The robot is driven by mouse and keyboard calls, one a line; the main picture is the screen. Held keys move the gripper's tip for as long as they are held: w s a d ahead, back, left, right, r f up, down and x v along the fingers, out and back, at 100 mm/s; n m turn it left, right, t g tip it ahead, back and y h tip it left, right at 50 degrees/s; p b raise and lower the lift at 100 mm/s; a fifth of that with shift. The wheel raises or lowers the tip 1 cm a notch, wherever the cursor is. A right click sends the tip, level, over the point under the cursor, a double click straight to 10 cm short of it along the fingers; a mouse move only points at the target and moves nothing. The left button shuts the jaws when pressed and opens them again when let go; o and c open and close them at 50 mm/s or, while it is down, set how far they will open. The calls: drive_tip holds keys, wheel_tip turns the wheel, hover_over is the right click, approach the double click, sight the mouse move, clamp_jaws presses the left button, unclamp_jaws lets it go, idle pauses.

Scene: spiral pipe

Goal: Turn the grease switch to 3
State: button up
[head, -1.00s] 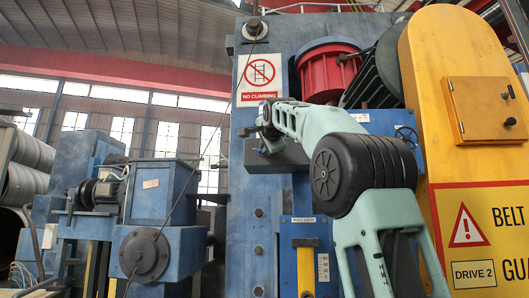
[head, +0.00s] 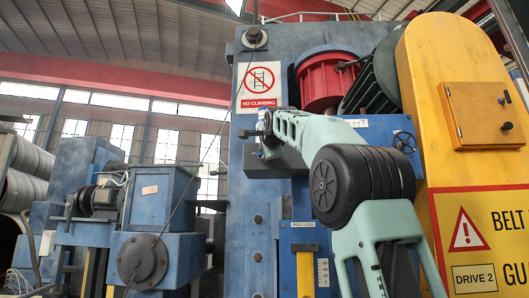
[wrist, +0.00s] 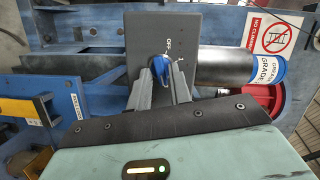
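The grease switch is a blue knob (wrist: 160,71) on a dark grey box (wrist: 185,32) in the wrist view. "OFF" and a "1" show on the box face near the knob; the other marks are hidden or too small to read. My gripper (wrist: 161,74) faces the box, with one grey finger on each side of the knob. The fingers are close together and appear to touch its sides. The knob's exact setting is hard to tell. In the head view my gripper (head: 266,135) is at the blue machine's front, below the no-climbing sign, and the knob is hidden.
A metal cylinder with a blue-and-white grease label (wrist: 267,69) sits right beside the box in the wrist view. A red motor housing (head: 322,82) is above my arm. A yellow belt guard (head: 450,160) stands close on the right. A thin cable (head: 208,150) runs down on the left.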

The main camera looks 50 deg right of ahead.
drive_tip(key=shift+o, duration=0.5)
drive_tip(key=b+v, duration=0.4)
drive_tip(key=v, duration=1.3)
drive_tip(key=shift+s, duration=0.15)
drive_tip(key=shift+a, duration=0.1)
